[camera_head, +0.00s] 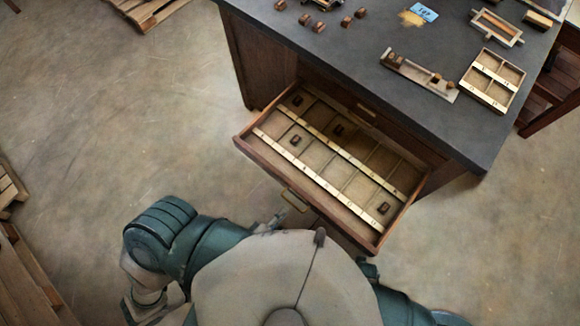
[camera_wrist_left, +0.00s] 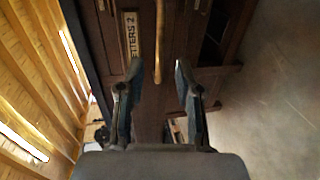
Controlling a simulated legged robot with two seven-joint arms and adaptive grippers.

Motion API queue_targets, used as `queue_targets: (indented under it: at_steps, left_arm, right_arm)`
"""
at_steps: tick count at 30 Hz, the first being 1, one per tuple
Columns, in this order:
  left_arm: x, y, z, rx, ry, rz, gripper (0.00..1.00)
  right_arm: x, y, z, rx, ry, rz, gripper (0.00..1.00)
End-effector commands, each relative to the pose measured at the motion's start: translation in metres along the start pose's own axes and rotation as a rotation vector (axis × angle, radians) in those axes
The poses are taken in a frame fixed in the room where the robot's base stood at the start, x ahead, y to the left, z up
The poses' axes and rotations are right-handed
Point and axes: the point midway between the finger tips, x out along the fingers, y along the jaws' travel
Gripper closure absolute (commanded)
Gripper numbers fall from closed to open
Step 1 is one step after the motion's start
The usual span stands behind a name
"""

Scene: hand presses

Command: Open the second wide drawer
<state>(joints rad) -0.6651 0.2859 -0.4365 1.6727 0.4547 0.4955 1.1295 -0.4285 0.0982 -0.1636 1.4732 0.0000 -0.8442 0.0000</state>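A wide wooden drawer (camera_head: 350,185) stands pulled out from the dark cabinet in the head view. It has rows of compartments, pale lettered strips and a few small dark blocks inside. Its brass handle (camera_head: 296,201) is on the front, just beyond my body. My left gripper (camera_head: 275,221) is close to this handle, partly hidden by my torso. In the left wrist view its two fingers (camera_wrist_left: 158,78) are spread apart, facing a dark wooden front with a label (camera_wrist_left: 131,36) ending in "ETTERS 2". A tan bar (camera_wrist_left: 159,42) shows between the fingertips; I cannot tell whether they touch it. My right gripper is out of view.
The dark tabletop (camera_head: 345,60) carries small blocks, a blue card (camera_head: 424,12), a composing-stick-like tool (camera_head: 420,75) and a compartment tray (camera_head: 492,80). Wooden pallets lie at the left edge. The floor left of the drawer is clear.

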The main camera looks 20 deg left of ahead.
Motion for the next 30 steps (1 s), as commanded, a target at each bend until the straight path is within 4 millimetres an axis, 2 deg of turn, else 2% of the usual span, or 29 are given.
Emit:
queue_targets:
  at_steps: [3, 9, 14, 30]
  left_arm:
    - [-0.026, -0.001, -0.002, -0.001, -0.002, -0.003, 0.65]
    - [-0.051, -0.001, -0.003, -0.001, 0.000, 0.000, 0.65]
    - [-0.056, 0.000, -0.003, -0.002, 0.000, 0.002, 0.65]
    - [-0.053, -0.003, -0.003, 0.014, -0.004, -0.008, 0.65]
  right_arm:
    - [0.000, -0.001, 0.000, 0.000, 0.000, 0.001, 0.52]
    - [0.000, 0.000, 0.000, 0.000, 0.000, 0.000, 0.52]
    - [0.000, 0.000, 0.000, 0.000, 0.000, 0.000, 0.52]
    - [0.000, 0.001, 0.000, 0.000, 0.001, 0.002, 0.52]
